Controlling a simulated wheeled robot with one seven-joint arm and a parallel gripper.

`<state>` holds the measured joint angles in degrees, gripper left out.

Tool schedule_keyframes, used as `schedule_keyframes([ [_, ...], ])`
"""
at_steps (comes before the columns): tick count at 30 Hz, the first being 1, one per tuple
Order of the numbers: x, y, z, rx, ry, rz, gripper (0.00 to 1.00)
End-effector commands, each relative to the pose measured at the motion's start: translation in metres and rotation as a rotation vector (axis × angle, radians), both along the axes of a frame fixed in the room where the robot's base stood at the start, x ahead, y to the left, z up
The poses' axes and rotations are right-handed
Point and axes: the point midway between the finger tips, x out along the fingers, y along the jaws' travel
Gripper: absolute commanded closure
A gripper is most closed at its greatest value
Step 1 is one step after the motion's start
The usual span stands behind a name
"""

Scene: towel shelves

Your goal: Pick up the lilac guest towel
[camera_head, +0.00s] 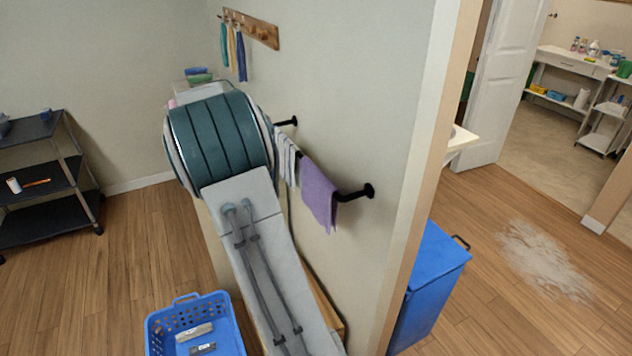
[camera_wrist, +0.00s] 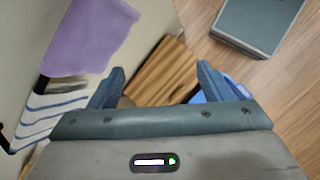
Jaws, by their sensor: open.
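The lilac guest towel (camera_head: 319,193) hangs folded over a black wall rail in the head view, towards the rail's right end. In the wrist view the lilac towel (camera_wrist: 88,38) shows at the upper left, ahead of and to the left of the fingers. My gripper (camera_wrist: 158,82) is open and empty, its two fingers wide apart and clear of the towel. In the head view my arm hides the gripper.
The wall holding the black rail (camera_head: 352,195) is close. A blue basket (camera_head: 184,305) stands on the floor, lower left. A blue bin (camera_head: 432,285) stands beyond the wall's end. A dark shelf cart (camera_head: 45,180) stands far left. Open floor lies between cart and wall.

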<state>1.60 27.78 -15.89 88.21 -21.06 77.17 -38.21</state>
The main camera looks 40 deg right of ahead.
Motion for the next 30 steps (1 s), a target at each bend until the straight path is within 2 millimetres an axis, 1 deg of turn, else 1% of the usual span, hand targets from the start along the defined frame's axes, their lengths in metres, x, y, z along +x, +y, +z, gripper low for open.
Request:
schedule_keyframes([
  [1, 0.011, -0.013, 0.000, -0.026, 0.052, 0.019, 0.27],
  [6, 0.039, -0.049, -0.009, -0.104, 0.225, 0.091, 0.27],
  [9, 0.053, -0.067, -0.015, -0.147, 0.331, 0.131, 0.27],
  [12, 0.064, -0.080, -0.022, -0.184, 0.426, 0.165, 0.27],
  [15, 0.072, -0.088, -0.028, -0.212, 0.504, 0.192, 0.27],
  [19, 0.079, -0.094, -0.034, -0.235, 0.569, 0.214, 0.27],
  [23, 0.080, -0.098, -0.038, -0.244, 0.596, 0.223, 0.27],
  [26, 0.077, -0.102, -0.042, -0.245, 0.600, 0.223, 0.27],
  [30, 0.067, -0.112, -0.052, -0.243, 0.599, 0.221, 0.27],
])
